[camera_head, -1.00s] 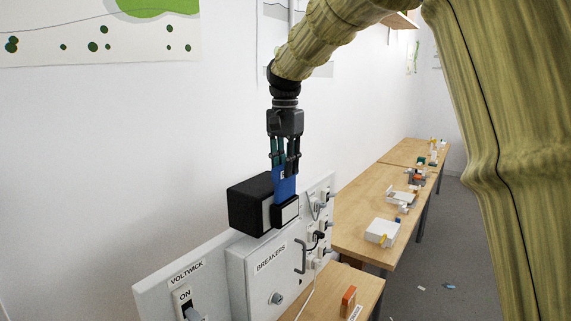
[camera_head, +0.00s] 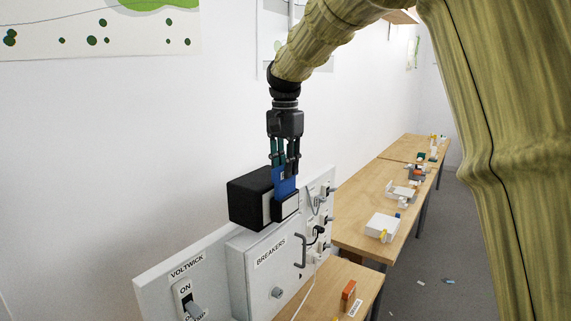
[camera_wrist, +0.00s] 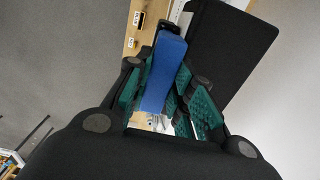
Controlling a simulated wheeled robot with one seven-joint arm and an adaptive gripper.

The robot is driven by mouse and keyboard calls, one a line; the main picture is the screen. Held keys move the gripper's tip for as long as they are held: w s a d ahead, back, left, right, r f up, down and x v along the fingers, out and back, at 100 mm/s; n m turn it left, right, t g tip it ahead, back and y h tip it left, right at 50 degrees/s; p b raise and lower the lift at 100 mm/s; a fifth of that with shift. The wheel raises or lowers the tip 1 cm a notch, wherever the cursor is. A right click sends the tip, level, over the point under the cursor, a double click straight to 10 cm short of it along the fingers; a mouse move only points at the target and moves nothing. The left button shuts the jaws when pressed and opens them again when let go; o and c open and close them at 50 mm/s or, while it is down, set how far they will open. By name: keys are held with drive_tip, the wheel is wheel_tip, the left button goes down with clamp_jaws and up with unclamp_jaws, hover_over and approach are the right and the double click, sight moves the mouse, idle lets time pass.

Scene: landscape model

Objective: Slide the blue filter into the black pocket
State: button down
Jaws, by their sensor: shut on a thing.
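The blue filter (camera_head: 284,184) is upright in my gripper (camera_head: 285,160), which is shut on its upper part and points down. The filter also shows in the wrist view (camera_wrist: 164,72), between the green finger pads (camera_wrist: 203,106). The black pocket (camera_head: 250,201) sits on top of the grey breaker cabinet, with a white label on its front part. The filter's lower end is hidden behind the pocket's front part, at the gap there. I cannot tell how deep it sits. In the wrist view a black block of the pocket (camera_wrist: 215,50) stands beside the filter.
The grey cabinet (camera_head: 262,290) marked BREAKERS has a handle, a knob and plugs. A VOLTWICK switch panel (camera_head: 185,262) is at its left. Wooden tables (camera_head: 352,218) with small objects stretch to the right. The wall is close behind.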

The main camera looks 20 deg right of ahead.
drive_tip(key=shift+f+b, duration=0.3)
drive_tip(key=shift+f, duration=0.95)
drive_tip(key=c, duration=1.2)
unclamp_jaws()
drive_tip(key=shift+s, duration=0.1)
drive_tip(key=shift+o, duration=0.2)
drive_tip(key=shift+r, duration=0.15)
wheel_tip(320, 180, up, 12)
drive_tip(key=shift+f, duration=0.1)
